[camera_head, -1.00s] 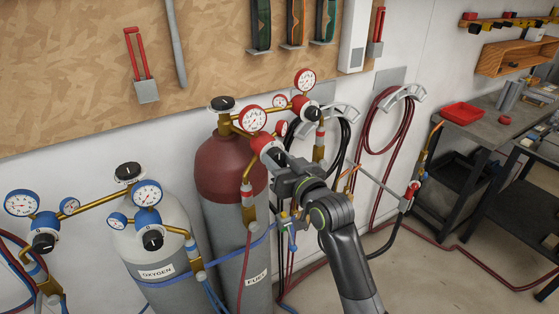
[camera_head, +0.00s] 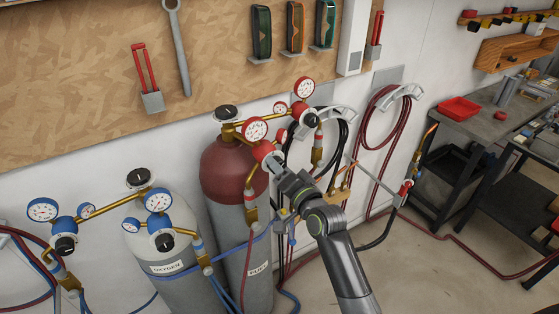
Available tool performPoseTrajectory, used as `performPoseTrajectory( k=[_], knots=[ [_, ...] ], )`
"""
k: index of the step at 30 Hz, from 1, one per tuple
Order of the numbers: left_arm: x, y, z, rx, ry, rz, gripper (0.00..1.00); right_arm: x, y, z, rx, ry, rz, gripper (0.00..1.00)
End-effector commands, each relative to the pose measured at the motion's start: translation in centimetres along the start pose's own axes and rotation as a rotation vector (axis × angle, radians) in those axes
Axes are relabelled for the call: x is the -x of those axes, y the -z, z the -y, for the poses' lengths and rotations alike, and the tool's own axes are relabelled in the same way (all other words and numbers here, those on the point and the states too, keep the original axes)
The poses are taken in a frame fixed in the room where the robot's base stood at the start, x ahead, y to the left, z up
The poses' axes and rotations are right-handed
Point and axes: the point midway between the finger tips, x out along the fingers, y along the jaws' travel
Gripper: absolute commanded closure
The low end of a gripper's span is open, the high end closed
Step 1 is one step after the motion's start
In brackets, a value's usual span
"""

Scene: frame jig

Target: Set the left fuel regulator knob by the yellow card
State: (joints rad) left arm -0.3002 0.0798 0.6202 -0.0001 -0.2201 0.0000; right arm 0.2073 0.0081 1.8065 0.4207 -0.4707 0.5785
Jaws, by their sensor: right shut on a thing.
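The red fuel cylinder (camera_head: 226,172) stands against the wall and carries two regulators with red-rimmed gauges. The left fuel regulator (camera_head: 262,150) has a large gauge (camera_head: 255,129) above its red body. My right gripper (camera_head: 274,162) reaches in from the lower right and is shut on this regulator's knob. The jaws hide most of the knob, so its setting cannot be read. The right fuel regulator (camera_head: 300,112) sits further back, clear of the gripper. I see no yellow card in this view. My left gripper is not in view.
The oxygen cylinder (camera_head: 157,222) with blue regulators stands to the left. Hoses hang on wall hooks behind my right arm, with a torch (camera_head: 424,145) beside them. Workbenches with a red tray (camera_head: 459,108) stand at the right. The floor at the lower right is open.

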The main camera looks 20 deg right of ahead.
Motion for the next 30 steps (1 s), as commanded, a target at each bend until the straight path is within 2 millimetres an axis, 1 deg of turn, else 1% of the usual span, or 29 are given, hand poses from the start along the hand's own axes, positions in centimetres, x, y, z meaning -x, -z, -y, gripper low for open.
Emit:
performPoseTrajectory(
  k=[1, 7, 30],
  knots=[
    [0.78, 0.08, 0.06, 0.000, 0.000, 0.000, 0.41, 0.00, 0.21, 0.29, -0.047, -0.001, 0.000, 0.85],
    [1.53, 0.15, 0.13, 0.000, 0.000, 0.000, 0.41, -0.02, 0.13, 0.20, -0.235, 0.001, -0.001, 0.85],
    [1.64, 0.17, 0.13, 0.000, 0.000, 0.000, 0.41, -0.02, 0.08, 0.13, -0.964, 0.002, 0.000, 0.85]
  ],
)
